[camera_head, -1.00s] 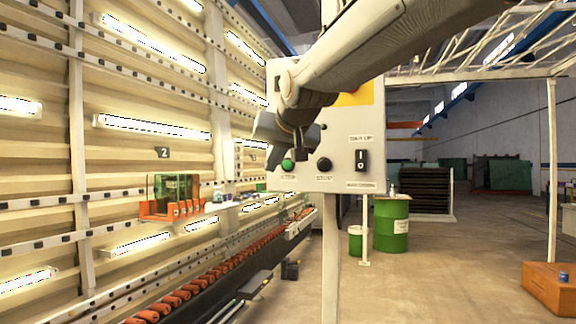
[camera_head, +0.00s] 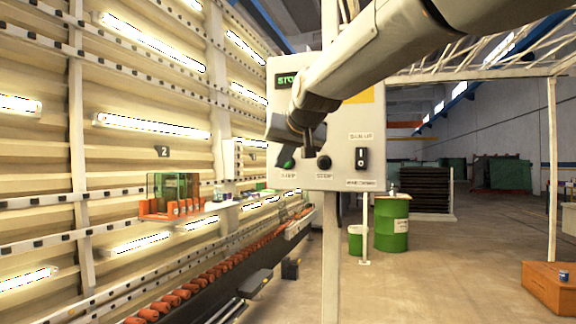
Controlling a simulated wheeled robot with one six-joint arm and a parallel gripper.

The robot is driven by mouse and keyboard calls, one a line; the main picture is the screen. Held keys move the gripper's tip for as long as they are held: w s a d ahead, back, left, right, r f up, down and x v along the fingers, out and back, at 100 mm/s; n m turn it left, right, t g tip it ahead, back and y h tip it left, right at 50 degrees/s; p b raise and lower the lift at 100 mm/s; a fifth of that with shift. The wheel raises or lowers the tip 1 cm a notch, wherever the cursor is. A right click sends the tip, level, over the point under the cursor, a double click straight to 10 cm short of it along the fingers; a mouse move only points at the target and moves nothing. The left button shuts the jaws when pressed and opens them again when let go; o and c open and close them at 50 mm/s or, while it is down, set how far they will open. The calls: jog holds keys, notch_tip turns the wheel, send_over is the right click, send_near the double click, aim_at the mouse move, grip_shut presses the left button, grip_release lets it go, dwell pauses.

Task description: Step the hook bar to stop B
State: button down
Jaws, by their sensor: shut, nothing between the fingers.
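A pale control panel (camera_head: 342,150) on a post stands in the middle of the view. It has a green button (camera_head: 287,164) at lower left, a black button (camera_head: 324,162) labelled STOP, and a black rocker switch (camera_head: 361,158) under a BAR UP label. A dark display (camera_head: 287,79) at top left shows green letters, partly hidden by my arm. My gripper (camera_head: 284,154) is shut and empty, in front of the panel at the green button and partly covering it. I cannot tell whether it touches. I cannot pick out the hook bar for sure.
The ribbed washer wall with lit tubes fills the left, with a number 2 plate (camera_head: 163,152). An orange-framed clear box (camera_head: 172,195) sits there above a row of orange rollers (camera_head: 205,284). Green drums (camera_head: 391,222) stand behind the panel.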

jog(key=shift+w+d, duration=0.2)
jog(key=shift+w, duration=0.4)
jog(key=shift+w+d, duration=0.2)
jog(key=shift+w, duration=0.35)
dwell(1.3)
jog(key=shift+w+d, duration=0.15)
jog(key=shift+w, duration=0.3)
jog(key=shift+w+d, duration=0.15)
jog(key=shift+w, duration=0.3)
dwell(0.7)
jog(key=shift+s, duration=0.1)
jog(key=shift+s+a, duration=0.3)
jog(key=shift+s, duration=0.45)
